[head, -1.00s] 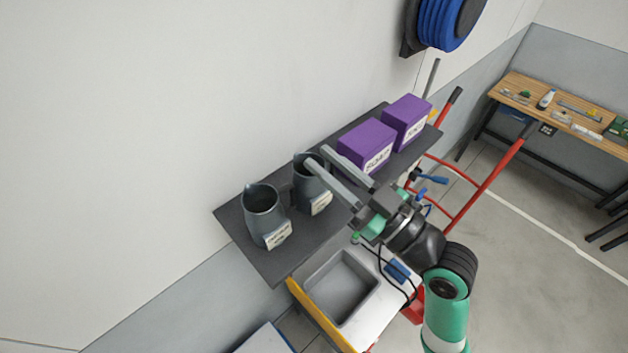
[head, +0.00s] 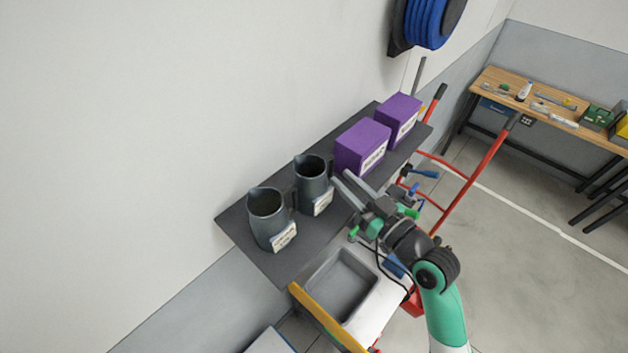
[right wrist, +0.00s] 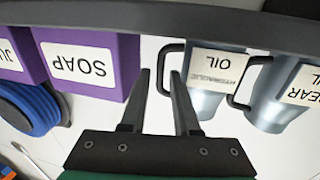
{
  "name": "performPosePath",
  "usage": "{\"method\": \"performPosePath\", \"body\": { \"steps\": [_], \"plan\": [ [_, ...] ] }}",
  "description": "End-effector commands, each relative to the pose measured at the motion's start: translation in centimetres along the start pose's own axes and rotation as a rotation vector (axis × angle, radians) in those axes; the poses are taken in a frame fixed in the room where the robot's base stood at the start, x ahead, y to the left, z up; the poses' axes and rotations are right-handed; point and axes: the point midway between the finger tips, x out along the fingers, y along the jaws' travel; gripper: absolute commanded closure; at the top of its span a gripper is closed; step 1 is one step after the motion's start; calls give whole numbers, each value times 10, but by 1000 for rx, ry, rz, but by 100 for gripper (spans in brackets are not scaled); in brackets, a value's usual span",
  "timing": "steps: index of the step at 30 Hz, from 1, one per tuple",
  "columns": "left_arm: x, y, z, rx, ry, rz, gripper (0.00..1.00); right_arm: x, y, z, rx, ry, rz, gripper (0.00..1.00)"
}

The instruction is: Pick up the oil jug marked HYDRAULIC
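The jug marked OIL HYDRAULIC (right wrist: 215,75) is dark grey-blue with a white label. In the head view it is the right-hand jug (head: 312,188), upright on the dark shelf (head: 276,262). Its handle faces my right gripper (head: 343,176). In the right wrist view, that gripper (right wrist: 161,76) has its two fingers apart with nothing held. The handle's outer edge shows close to the fingertips; I cannot tell if it lies between them. A similar jug marked as gear oil (right wrist: 285,92) stands beside it, at left in the head view (head: 268,222). My left gripper is not in view.
Two purple boxes, one marked SOAP (right wrist: 85,66), stand on the shelf right of the jugs in the head view. A grey tray (head: 345,285) is below the shelf. A red hand truck (head: 478,178) stands at right. The wall is behind the shelf.

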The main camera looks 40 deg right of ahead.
Motion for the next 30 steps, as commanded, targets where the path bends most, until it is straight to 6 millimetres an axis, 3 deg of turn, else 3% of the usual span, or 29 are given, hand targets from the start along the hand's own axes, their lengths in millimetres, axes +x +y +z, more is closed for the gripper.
{"method": "performPosePath", "body": {
  "steps": [4,12,20,25,30],
  "plan": [
    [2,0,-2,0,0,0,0,7,-1,0,0,-1,-1,70],
    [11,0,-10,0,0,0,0,48,-2,4,0,0,-2,70],
    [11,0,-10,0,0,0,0,52,-2,6,0,0,0,70],
    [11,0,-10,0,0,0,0,52,-2,6,0,0,0,100],
    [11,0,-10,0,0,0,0,52,-2,6,0,0,0,100]
  ]
}}
